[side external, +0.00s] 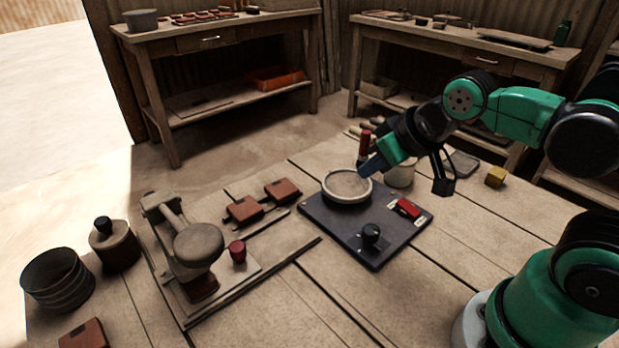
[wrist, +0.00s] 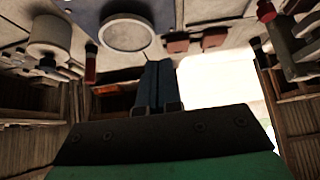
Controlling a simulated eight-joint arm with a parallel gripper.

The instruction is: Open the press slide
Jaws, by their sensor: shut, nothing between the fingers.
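The tile press (side external: 199,246) stands on a wooden base at the left of the table, with a heavy arm and round head. Its slide (side external: 238,268) appears to be the flat plate under the head, with a dark red knob (side external: 237,251) on it. A reddish-brown tile (side external: 201,288) lies under the head, partly hidden by it. In the wrist view, part of the press (wrist: 292,45) shows at the right edge. My gripper (side external: 366,171) is over the round dish, well to the right of the press. Its fingers (wrist: 158,66) are together and empty.
A pale round dish (side external: 347,187) sits on a dark board (side external: 335,222) with a black knob (side external: 371,235) and a red block (side external: 407,208). Two brown tiles (side external: 244,209) lie between board and press. A lidded pot (side external: 114,244) and ridged bowl (side external: 57,279) stand left.

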